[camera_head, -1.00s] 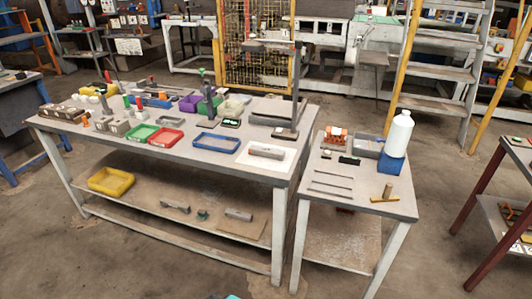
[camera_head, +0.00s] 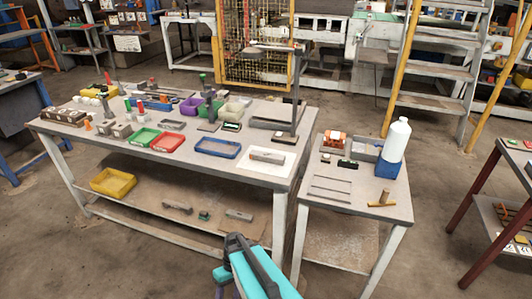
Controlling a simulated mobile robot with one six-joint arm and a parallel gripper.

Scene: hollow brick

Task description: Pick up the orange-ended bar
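No bar with a clearly orange end can be made out at this size. A small T-shaped piece (camera_head: 382,201) with a yellow-brown bar lies near the front right of the small side table (camera_head: 335,208). Small orange pieces (camera_head: 88,125) stand at the left of the long workbench (camera_head: 262,177). My teal and dark arm (camera_head: 256,272) rises from the bottom edge, in front of the benches. No gripper fingers show, and nothing is seen held.
Green (camera_head: 143,137), red (camera_head: 167,143) and blue (camera_head: 217,147) trays crowd the workbench. A yellow bin (camera_head: 113,182) sits on its lower shelf.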

